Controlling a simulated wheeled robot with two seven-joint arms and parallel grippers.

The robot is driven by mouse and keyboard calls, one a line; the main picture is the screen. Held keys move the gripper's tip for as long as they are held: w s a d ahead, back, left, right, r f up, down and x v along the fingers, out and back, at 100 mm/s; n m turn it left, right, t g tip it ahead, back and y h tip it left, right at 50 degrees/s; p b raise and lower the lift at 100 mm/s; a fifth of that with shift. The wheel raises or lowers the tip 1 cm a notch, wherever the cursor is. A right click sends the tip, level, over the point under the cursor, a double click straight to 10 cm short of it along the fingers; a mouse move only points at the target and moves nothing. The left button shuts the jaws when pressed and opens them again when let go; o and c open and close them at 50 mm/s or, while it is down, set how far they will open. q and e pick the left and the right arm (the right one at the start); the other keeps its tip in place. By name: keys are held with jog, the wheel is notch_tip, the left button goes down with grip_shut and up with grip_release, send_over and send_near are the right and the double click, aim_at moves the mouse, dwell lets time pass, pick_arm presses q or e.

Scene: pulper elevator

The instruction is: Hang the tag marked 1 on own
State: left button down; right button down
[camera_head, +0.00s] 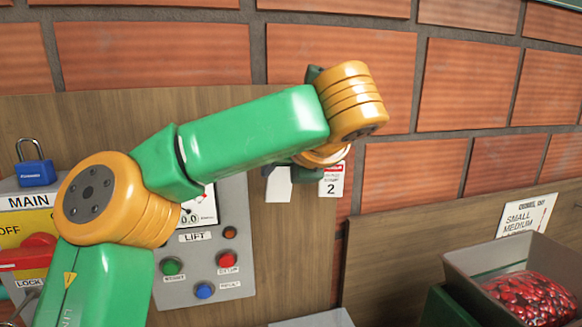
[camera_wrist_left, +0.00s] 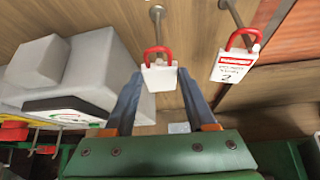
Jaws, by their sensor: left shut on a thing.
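My left gripper (camera_wrist_left: 160,76) is shut on a white tag (camera_wrist_left: 160,80) with a red loop, seen in the left wrist view. The side of this tag facing the camera looks blank, so its number cannot be read. A metal peg (camera_wrist_left: 158,22) lines up with the top of the red loop; I cannot tell whether the loop is around it. A tag marked 2 (camera_wrist_left: 231,68) hangs by its red loop on another peg to the right.
A grey LIFT control box (camera_head: 205,262) with several buttons is on the wooden board, partly behind my arm. A blue padlock (camera_head: 36,170) sits above the MAIN switch at left. A bin of red berries (camera_head: 530,295) stands at lower right, near a size sign (camera_head: 526,215).

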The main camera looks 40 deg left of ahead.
pick_arm(q)
jog(key=shift+w, duration=0.15)
jog(key=shift+w+a, duration=0.25)
jog(key=shift+w, duration=0.05)
jog(key=shift+c, duration=0.7)
grip_release()
jog(key=shift+s, duration=0.15)
jog(key=shift+s+d, duration=0.15)
jog(key=shift+s, duration=0.05)
jog(key=v, duration=0.7)
jog(key=shift+d+r, duration=0.2)
jog(key=shift+d, duration=0.1)
